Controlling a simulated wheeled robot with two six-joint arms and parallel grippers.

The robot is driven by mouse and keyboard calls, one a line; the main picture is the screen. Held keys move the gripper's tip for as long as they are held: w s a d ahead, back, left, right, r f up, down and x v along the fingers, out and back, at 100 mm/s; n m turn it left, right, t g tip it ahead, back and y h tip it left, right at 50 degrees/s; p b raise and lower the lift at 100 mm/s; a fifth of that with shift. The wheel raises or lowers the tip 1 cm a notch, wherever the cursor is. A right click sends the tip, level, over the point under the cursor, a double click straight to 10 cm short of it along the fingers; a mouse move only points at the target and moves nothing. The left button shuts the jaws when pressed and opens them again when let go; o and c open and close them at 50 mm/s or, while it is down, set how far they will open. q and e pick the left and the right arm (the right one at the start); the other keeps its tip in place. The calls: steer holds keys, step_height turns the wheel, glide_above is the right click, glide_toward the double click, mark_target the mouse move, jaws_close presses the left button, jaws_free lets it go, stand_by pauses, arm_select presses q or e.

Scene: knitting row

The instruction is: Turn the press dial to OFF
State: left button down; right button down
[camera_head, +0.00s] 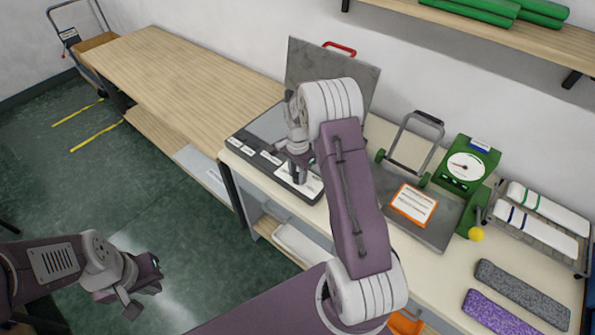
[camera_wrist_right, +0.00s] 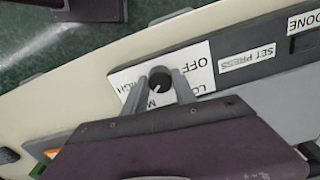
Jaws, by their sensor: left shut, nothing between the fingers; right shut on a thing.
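The press (camera_head: 268,128) stands on the bench with its grey lid (camera_head: 330,72) raised and a red handle (camera_head: 340,47) on top. The black press dial (camera_wrist_right: 159,77) sits on a white plate (camera_wrist_right: 203,76) lettered OFF, LO, M and HIGH, partly covered by my fingers. A pale mark on the dial seems to face the M. My right gripper (camera_head: 298,175) is at the press's front edge, its fingers shut on the dial; the wrist view shows one on each side. My left gripper (camera_head: 142,288) is shut and empty, over the floor.
The press front also carries SET PRESS (camera_wrist_right: 246,60) and DONE (camera_wrist_right: 304,22) labels. The left wooden bench (camera_head: 170,75) is clear.

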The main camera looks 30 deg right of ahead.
steer(key=n+p, duration=0.1)
steer(key=n, duration=0.5)
steer(key=shift+r+p, duration=0.1)
steer(key=shift+p, duration=0.2)
steer(key=n, duration=0.4)
steer(key=shift+p, duration=0.3)
steer(key=n, duration=0.3)
steer(key=shift+n+p, duration=0.3)
steer(key=shift+n, duration=0.1)
steer(key=n, duration=0.3)
steer(key=shift+n, duration=0.3)
steer(key=n, duration=0.3)
steer(key=shift+w+n+p, duration=0.1)
steer(key=shift+n+p, duration=0.2)
steer(key=shift+p, duration=0.05)
steer(key=n, duration=0.3)
steer(key=shift+n, duration=2.1)
steer(key=c, duration=1)
jaws_free()
